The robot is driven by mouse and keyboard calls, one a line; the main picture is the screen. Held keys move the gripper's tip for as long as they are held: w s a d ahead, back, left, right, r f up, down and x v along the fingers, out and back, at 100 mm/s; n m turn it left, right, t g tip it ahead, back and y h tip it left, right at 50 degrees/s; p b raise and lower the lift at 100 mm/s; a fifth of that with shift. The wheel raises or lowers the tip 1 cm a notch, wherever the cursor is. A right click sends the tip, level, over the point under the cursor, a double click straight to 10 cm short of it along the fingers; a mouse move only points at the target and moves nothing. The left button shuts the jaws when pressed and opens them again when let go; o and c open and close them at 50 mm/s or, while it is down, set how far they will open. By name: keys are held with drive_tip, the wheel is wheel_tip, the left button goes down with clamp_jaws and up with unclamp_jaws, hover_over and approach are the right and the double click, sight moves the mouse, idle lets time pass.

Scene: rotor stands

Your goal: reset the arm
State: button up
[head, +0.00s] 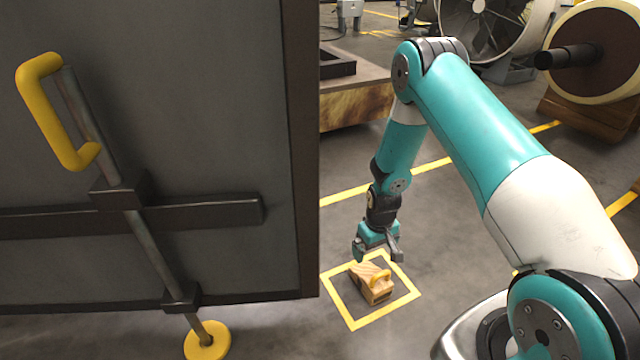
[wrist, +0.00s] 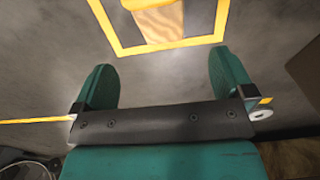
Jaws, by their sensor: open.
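My gripper (head: 378,250) hangs at the end of my teal and white arm, above the floor just behind the yellow floor square. In the wrist view my gripper (wrist: 165,80) shows two teal fingers spread wide apart with nothing between them. The block also shows at the top of the wrist view (wrist: 160,22), partly cut off.
A large grey door or panel (head: 170,110) with a yellow handle (head: 45,120) and a rod with a yellow foot (head: 207,342) fills the left. A wooden crate (head: 350,105), a large fan (head: 490,30) and a spool-like rotor (head: 600,50) stand behind.

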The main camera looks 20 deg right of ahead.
drive_tip(key=s+a+r+t, duration=0.1)
drive_tip(key=a+r, duration=0.1)
drive_tip(key=r, duration=0.8)
drive_tip(key=s+a+r, duration=0.1)
drive_tip(key=a+r, duration=0.1)
drive_tip(key=r, duration=0.9)
drive_tip(key=s+a+r+n+y+p, duration=0.1)
drive_tip(key=s+a+r+n+p, duration=0.1)
drive_tip(key=s+a+r+p, duration=0.75)
drive_tip(key=s+a+r+n+g+y+p, duration=0.1)
drive_tip(key=s+a+r+n+y+p, duration=0.3)
drive_tip(key=r, duration=1.1)
drive_tip(key=s+a+r+n+h+p, duration=0.1)
drive_tip(key=s+a+r+p, duration=0.35)
drive_tip(key=s+r, duration=0.55)
wheel_tip(320, 180, up, 37)
drive_tip(key=w+p, duration=0.2)
drive_tip(key=p, duration=3.2)
drive_tip(key=shift+w+a+p, duration=0.2)
drive_tip(key=shift+w+p, duration=0.1)
drive_tip(key=shift+w, duration=0.1)
